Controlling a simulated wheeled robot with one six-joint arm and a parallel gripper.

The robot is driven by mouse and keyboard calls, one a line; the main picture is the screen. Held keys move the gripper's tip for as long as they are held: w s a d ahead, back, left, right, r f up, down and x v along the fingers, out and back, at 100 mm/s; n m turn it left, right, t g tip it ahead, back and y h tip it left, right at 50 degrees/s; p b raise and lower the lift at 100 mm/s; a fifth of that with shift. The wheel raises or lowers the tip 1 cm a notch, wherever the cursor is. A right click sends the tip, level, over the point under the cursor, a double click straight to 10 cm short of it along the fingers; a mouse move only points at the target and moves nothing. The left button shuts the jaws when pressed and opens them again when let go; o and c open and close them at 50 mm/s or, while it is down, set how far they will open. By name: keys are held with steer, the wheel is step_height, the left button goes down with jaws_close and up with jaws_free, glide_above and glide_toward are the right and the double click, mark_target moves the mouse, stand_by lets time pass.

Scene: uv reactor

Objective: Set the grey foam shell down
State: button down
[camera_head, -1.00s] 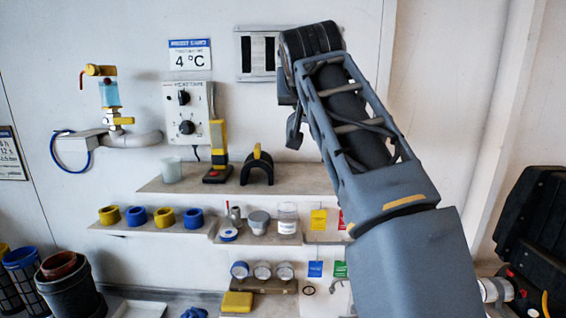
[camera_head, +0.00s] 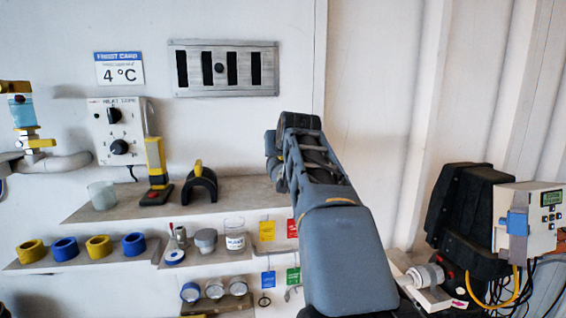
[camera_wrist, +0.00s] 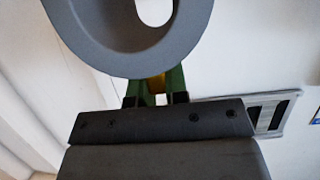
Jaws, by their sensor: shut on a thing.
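The grey foam shell (camera_wrist: 150,62) fills the top of the wrist view as a thick curved rim around a hollow, cut off by the frame's upper edge. My gripper (camera_wrist: 155,88) has green fingers with a yellow piece between them, and it is shut on the shell's near edge. White wall shows behind the shell, with no surface seen touching it. In the head view my arm reaches away toward the wall, hiding the gripper and shell.
An upper shelf (camera_head: 240,196) bears a glass beaker (camera_head: 102,195), a yellow-and-black tool (camera_head: 155,165) and a dark arched piece (camera_head: 200,186). A lower shelf holds blue and yellow rings. A slotted wall panel (camera_head: 223,69) is above. Black equipment (camera_head: 468,215) stands at right.

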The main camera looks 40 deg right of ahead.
steer(key=f, duration=0.2)
steer(key=shift+d+f+p, duration=0.35)
steer(key=shift+d+f, duration=0.05)
steer(key=shift+f, duration=0.6)
steer(key=shift+f, duration=0.2)
steer(key=c, duration=1.1)
jaws_free()
steer(key=shift+r, duration=0.1)
steer(key=shift+r, duration=0.15)
steer(key=b+v, duration=0.3)
steer(key=v, duration=0.9)
